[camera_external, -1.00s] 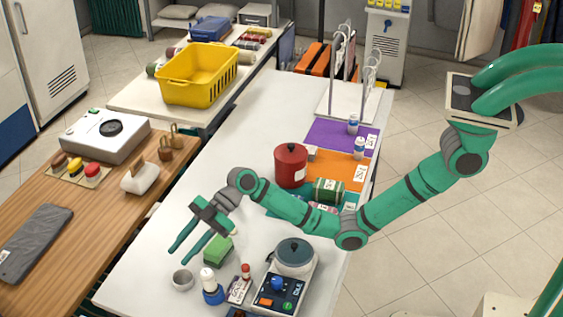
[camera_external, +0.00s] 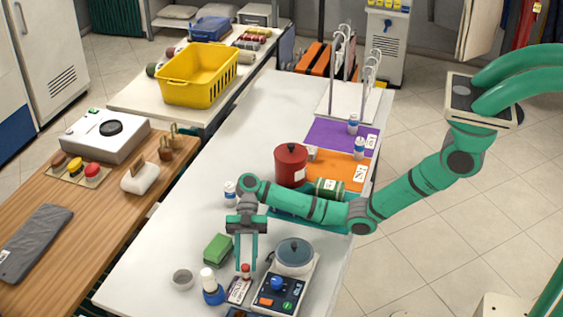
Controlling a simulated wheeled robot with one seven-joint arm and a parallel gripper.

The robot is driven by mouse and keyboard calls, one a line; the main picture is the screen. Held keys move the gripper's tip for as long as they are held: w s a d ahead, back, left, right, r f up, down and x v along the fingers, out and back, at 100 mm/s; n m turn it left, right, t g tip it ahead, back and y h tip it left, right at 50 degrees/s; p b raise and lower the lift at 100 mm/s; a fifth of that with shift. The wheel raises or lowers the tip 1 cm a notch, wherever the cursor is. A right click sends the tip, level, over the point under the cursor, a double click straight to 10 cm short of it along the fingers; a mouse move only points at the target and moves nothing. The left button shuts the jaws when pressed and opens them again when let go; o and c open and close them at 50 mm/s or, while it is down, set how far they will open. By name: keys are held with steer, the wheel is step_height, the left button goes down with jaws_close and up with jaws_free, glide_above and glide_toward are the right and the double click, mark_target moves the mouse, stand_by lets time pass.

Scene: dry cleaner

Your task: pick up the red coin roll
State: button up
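A small upright red cylinder (camera_external: 246,271), which looks like the red coin roll, stands near the front of the white table among small items. My gripper (camera_external: 246,268) points down with its two green fingers apart. In this view the red cylinder shows between the fingertips. I cannot tell whether the fingers are around it or still above or behind it, and no contact is clear.
A red canister (camera_external: 291,166) stands farther back. The table's left middle is clear.

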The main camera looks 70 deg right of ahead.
mark_target(245, 272)
steer(key=shift+x, duration=3.3)
jaws_close()
